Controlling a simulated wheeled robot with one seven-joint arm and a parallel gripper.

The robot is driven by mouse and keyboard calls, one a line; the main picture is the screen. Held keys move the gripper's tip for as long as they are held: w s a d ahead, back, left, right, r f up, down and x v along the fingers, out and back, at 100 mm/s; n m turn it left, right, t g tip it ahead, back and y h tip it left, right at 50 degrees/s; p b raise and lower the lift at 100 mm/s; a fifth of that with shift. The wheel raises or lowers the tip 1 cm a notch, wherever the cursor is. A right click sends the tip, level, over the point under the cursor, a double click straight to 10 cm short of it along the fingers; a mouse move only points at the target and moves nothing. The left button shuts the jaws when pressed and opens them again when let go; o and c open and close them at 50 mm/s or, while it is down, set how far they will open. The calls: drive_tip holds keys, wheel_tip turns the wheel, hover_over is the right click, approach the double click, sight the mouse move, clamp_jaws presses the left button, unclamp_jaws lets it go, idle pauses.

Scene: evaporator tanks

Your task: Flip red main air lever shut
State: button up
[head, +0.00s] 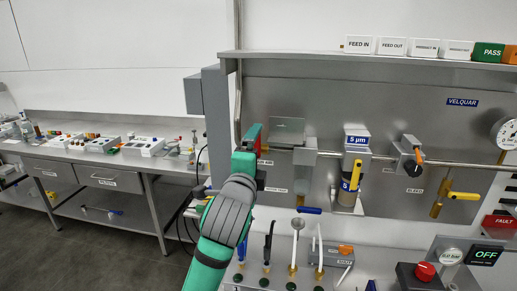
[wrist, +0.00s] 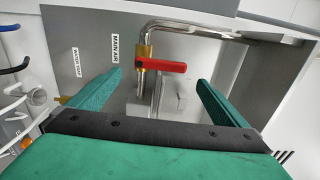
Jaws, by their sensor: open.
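The red main air lever (wrist: 163,66) shows in the wrist view, fixed to a brass valve (wrist: 144,52) on a bent steel pipe. It points to the right, across the pipe's vertical run. A "MAIN AIR" label (wrist: 115,47) is on the panel to its left. My gripper (wrist: 159,77) is open, with one green finger on each side of the lever and nothing held. In the head view, red (head: 254,131) shows just above my gripper (head: 246,158), which hides most of the valve.
A side bench (head: 110,158) is at the left.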

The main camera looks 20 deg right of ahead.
drive_tip(key=shift+v, duration=2.75)
drive_tip(key=shift+w, duration=0.1)
